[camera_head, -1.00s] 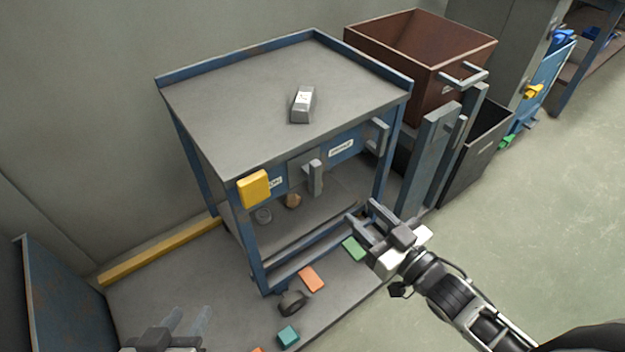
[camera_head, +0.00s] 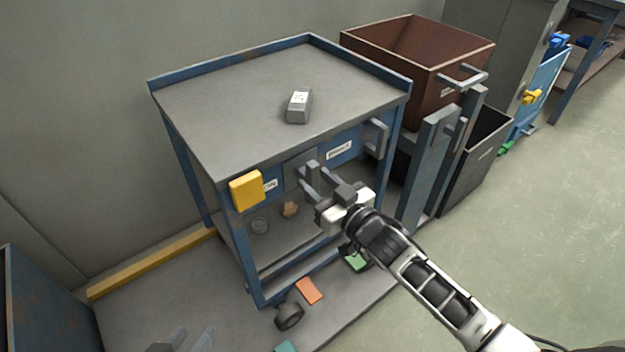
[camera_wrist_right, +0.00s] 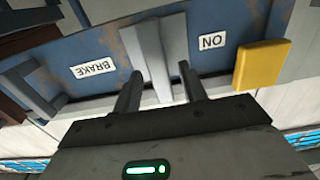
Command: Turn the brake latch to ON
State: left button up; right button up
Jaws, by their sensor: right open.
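The brake latch (camera_head: 312,167) is a grey upright handle on a grey plate at the front of the blue cart (camera_head: 200,120). The ON label (camera_head: 270,185) and a yellow block (camera_head: 246,190) are left of it; the BRAKE label (camera_head: 339,150) is right. My right gripper (camera_head: 316,179) is open at the latch. In the right wrist view, the latch handle (camera_wrist_right: 157,50) shows between the two spread fingers (camera_wrist_right: 160,88); I cannot tell whether they touch it.
A grey block with a white label (camera_head: 299,106) lies on the cart top. A brown bin (camera_head: 418,58) and a dark bin (camera_head: 470,165) stand right of the cart. Coloured blocks, including an orange one (camera_head: 309,291), lie low in front. Open floor (camera_head: 560,230) is at the right.

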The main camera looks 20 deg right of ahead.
jog(key=shift+x, duration=1.1)
pick_arm(q)
jog(key=shift+w+d+f, duration=0.1)
jog(key=shift+d+f, duration=0.15)
jog(key=shift+f, duration=0.2)
pick_arm(e)
grip_shut()
pick_arm(q)
jog(key=shift+r, duration=0.15)
